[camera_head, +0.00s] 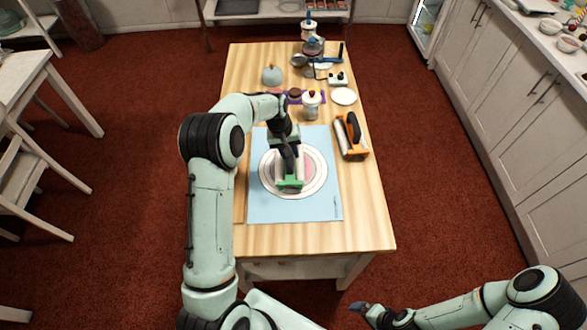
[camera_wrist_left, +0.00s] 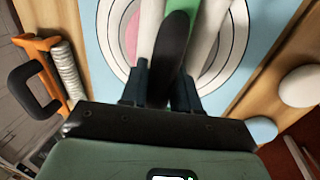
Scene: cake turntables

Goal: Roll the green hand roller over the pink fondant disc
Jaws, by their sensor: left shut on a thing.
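My left gripper (camera_head: 287,147) is shut on the dark handle of the green hand roller (camera_head: 290,185), above the middle of the blue mat (camera_head: 265,208). The roller has a green frame and a pale cylinder; it also shows in the left wrist view (camera_wrist_left: 172,50). The pink fondant disc (camera_head: 309,166) lies inside white and dark rings on the mat, partly hidden by the roller. Its pink edge shows in the left wrist view (camera_wrist_left: 131,36). I cannot tell whether the roller touches the disc. My right gripper (camera_head: 368,309) is off the table's near right corner.
A white plate (camera_head: 344,96), a white jar (camera_head: 312,105), a pale dome (camera_head: 272,75) and several tools crowd the far end. The wooden table's near end (camera_head: 310,237) is clear.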

